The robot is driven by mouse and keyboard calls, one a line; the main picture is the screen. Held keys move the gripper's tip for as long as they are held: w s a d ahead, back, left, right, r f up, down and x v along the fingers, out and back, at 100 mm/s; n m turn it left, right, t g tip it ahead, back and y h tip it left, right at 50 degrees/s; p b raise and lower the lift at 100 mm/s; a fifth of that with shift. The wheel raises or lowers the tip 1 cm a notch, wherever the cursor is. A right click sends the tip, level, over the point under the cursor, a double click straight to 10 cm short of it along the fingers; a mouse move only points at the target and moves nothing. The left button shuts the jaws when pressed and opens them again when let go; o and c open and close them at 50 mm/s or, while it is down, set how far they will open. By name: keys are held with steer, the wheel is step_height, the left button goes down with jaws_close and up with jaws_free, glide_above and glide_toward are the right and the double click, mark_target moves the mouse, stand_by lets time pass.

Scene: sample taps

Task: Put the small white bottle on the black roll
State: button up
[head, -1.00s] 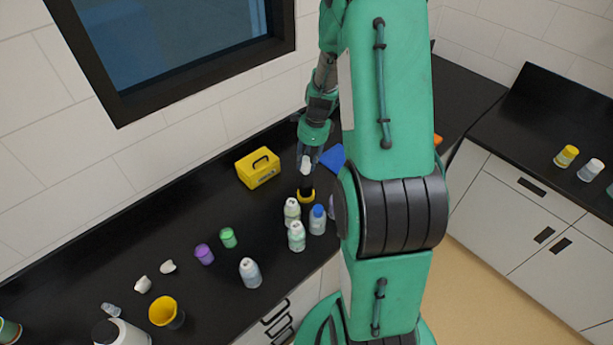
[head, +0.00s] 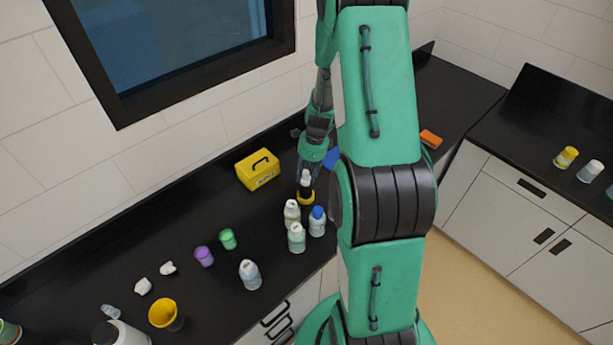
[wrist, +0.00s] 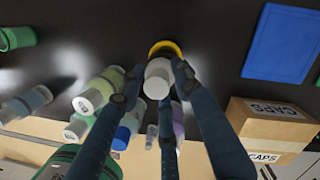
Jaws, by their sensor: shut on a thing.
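The small white bottle (head: 306,178) is between the fingers of my gripper (head: 308,172), upright, directly over the black roll (head: 306,193) with its yellow rim. In the wrist view the bottle (wrist: 157,80) shows its white top between the fingers of my gripper (wrist: 155,76), which are shut on it. Behind it part of the yellow rim of the black roll (wrist: 166,46) shows. The bottle hides most of the roll there. In the head view the bottle's lower end meets the roll's top; I cannot tell whether they touch.
Several bottles stand close in front of the roll, including a white one (head: 292,212) and a blue-capped one (head: 317,221). A yellow box (head: 258,169) stands to the left. A blue flat thing (wrist: 282,43) and a cardboard box (wrist: 270,124) lie to the right in the wrist view.

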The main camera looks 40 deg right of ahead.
steer(key=shift+f, duration=0.4)
steer(key=shift+f, duration=0.1)
steer(key=o, duration=1.2)
steer(key=shift+c, duration=0.2)
step_height(320, 180, up, 12)
steer(key=s+d, duration=0.1)
steer(key=shift+d, duration=0.15)
steer(key=shift+s, duration=0.1)
